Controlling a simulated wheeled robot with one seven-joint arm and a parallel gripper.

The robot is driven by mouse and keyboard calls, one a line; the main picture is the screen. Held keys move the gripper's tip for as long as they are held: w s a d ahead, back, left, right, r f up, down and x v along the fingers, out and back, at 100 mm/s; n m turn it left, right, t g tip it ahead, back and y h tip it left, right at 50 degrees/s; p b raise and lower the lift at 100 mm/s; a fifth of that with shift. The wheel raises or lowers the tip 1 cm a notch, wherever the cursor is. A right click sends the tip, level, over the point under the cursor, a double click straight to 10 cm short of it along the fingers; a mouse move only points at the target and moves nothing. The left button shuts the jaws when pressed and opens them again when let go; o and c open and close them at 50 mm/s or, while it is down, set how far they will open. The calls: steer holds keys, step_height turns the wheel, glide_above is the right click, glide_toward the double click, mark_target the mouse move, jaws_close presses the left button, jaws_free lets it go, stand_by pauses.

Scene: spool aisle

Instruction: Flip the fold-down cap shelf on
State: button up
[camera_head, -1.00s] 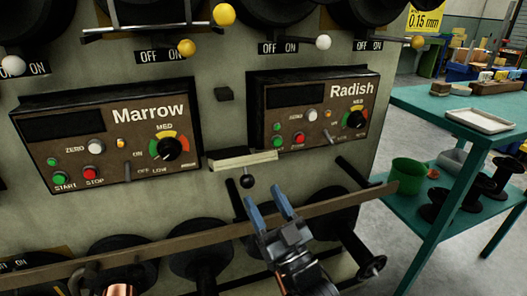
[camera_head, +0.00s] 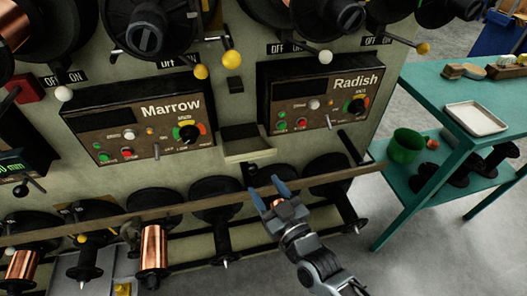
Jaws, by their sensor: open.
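A small ledge with a dark top and a pale cream front edge (camera_head: 249,150) juts from the machine face between the Marrow panel (camera_head: 140,122) and the Radish panel (camera_head: 325,95). It appears to be the cap shelf. A dark round knob (camera_head: 252,170) shows just below it, partly hidden near my gripper. My gripper (camera_head: 266,186) has two blue fingers spread apart with nothing between them. It is below and slightly right of the ledge, in front of the long brown rail. I cannot tell whether a finger touches the knob.
A long brown rail (camera_head: 100,223) crosses the machine front, with black spool holders and copper spools (camera_head: 153,248) below it. Levers with yellow and white balls (camera_head: 231,59) stick out above the panels. A teal table (camera_head: 420,85) stands at the right; grey floor lies before it.

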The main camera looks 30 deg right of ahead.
mark_target(252, 170)
steer(key=shift+a+r, duration=0.1)
steer(key=w, duration=0.3)
steer(key=w+p, duration=0.1)
steer(key=w, duration=0.3)
steer(key=shift+w+d, duration=0.2)
steer(key=shift+w, duration=0.05)
jaws_close()
stand_by(0.4)
